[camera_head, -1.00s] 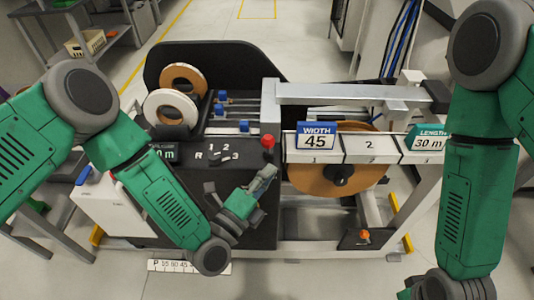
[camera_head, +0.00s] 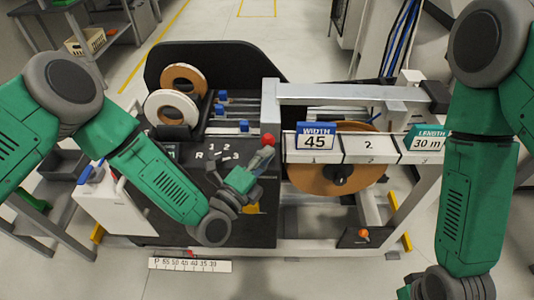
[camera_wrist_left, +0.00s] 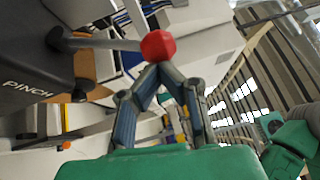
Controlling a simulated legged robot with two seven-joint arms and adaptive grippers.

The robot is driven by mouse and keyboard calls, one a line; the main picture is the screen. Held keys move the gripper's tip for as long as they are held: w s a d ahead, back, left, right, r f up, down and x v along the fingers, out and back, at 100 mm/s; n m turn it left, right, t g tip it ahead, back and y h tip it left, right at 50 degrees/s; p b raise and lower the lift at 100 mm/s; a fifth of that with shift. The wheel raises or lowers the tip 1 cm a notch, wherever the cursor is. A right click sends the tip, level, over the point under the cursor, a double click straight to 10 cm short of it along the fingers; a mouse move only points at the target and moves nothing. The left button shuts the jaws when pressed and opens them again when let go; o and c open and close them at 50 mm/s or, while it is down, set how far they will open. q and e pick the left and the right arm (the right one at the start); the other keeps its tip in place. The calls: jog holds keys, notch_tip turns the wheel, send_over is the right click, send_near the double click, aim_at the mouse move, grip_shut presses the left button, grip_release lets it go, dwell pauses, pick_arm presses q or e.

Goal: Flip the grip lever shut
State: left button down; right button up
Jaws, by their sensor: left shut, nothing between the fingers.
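The grip lever appears to be the grey rod with a red knob (camera_head: 268,140) on the black machine panel (camera_head: 225,152). In the left wrist view the red knob (camera_wrist_left: 158,45) stands just beyond my left fingertips, with its rod running left to a black block marked PINCH (camera_wrist_left: 35,85). My left gripper (camera_head: 266,152) is shut and empty, its tips at or just under the knob; the wrist view shows the fingers meeting (camera_wrist_left: 160,66). I cannot tell whether they touch it. My right arm (camera_head: 465,210) hangs at the right; its fingers are out of the frame.
A WIDTH 45 sign (camera_head: 316,137) and a LENGTH 30 m sign (camera_head: 428,139) stand on the white front rail. A brown roll (camera_head: 325,178) hangs below it. Two tape rolls (camera_head: 172,106) stand at the back left. A ruler strip (camera_head: 190,265) is in front.

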pick_arm(q)
jog(key=shift+w+r+p, duration=0.3)
jog(key=shift+r+p, duration=0.05)
jog(key=shift+r, duration=0.15)
jog(key=w+r+g+p, duration=0.1)
jog(key=w+n+g+y+p, duration=0.1)
jog(key=w, duration=0.1)
jog(key=w+r+n+g+p, duration=0.1)
jog(key=p, duration=0.1)
jog(key=shift+w+r+y, duration=0.15)
jog(key=shift+r+y, duration=0.2)
jog(key=shift+y, duration=0.05)
jog(key=w+n+g+y+b, duration=0.1)
jog(key=w+n+g+b, duration=0.1)
jog(key=w+g, duration=0.3)
jog(key=w, duration=0.3)
jog(key=shift+w+f+n, duration=0.15)
jog(key=shift+w+n, duration=0.25)
jog(key=shift+w+a, duration=0.1)
jog(key=shift+w, duration=0.1)
jog(key=shift+y, duration=0.3)
